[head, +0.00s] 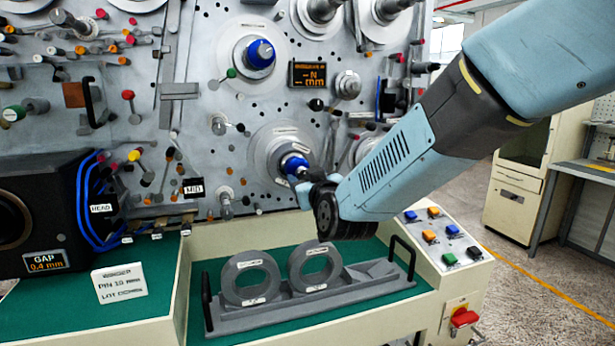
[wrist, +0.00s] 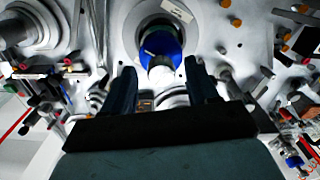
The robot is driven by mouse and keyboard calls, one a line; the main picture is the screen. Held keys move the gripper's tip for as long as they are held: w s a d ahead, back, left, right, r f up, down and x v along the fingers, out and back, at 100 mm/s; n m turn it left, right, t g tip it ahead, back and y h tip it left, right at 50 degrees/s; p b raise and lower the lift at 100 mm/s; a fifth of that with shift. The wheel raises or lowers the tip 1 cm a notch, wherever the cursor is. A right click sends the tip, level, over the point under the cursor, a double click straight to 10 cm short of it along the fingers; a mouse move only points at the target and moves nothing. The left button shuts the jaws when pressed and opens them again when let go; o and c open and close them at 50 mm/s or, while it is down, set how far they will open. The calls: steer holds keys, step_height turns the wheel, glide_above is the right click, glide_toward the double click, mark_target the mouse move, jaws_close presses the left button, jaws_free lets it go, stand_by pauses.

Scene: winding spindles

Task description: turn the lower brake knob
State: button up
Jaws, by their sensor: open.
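The lower brake knob (head: 293,163) is blue and sits on a round grey hub on the upright machine panel. In the wrist view the blue knob (wrist: 161,46) is at the top middle, with a pale band or shaft just below it. My gripper (head: 297,178) is at the lower knob in the head view, and its wrist partly hides the hub. In the wrist view my gripper (wrist: 160,72) is open, one dark finger on each side of the line to the knob. I cannot tell whether the fingers touch it. A similar upper blue knob (head: 260,53) sits higher on the panel.
Levers and pegs crowd the panel around the hub. A small display (head: 307,74) is above right. Below my wrist, a grey fixture with two rings (head: 250,278) stands on a green bench. A button box (head: 440,237) is at the right.

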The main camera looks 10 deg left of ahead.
steer(key=shift+x, duration=1.25)
steer(key=c, duration=1)
steer(key=shift+d, duration=0.2)
steer(key=shift+c, duration=0.2)
